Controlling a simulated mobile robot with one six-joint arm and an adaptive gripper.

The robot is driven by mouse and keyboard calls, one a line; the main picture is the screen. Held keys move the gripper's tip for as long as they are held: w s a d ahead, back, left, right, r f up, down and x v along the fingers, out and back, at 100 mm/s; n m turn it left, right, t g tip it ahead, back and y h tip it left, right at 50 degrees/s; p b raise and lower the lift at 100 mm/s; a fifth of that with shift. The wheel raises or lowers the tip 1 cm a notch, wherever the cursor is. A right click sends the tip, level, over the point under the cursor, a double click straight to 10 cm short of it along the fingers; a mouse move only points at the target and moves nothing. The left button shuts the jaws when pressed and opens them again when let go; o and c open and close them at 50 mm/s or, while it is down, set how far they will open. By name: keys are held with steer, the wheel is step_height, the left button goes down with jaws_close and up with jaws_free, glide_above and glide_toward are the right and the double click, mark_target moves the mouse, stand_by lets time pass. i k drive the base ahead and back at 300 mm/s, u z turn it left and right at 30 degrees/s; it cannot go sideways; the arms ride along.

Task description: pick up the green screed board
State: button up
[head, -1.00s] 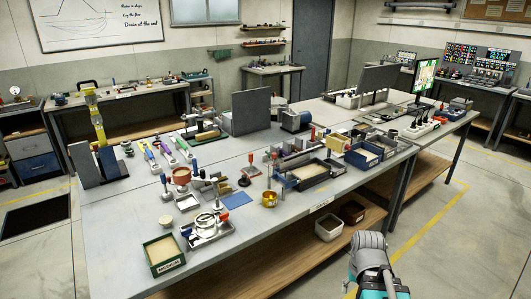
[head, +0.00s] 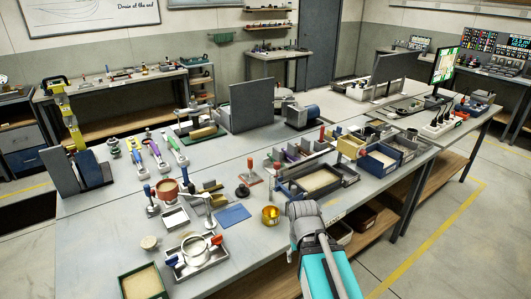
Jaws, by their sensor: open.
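I cannot pick out the green screed board with certainty. Several small green items show in the head view: a green-handled tool (head: 181,158) in a row of coloured handles at the left of the near bench, and a green piece (head: 221,37) on the far wall. A green-rimmed tray of sand (head: 122,282) stands at the bench's front left. My arm reaches in from the bottom right, over the front edge of the bench.
The near bench (head: 100,222) is crowded. A monitor (head: 446,65) stands at right. Open floor lies to the right.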

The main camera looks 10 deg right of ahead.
mark_target(277, 155)
steer(key=z, duration=0.1)
steer(key=i, duration=0.7)
steer(key=z, duration=0.65)
steer(key=i, duration=0.45)
steer(key=z, duration=0.45)
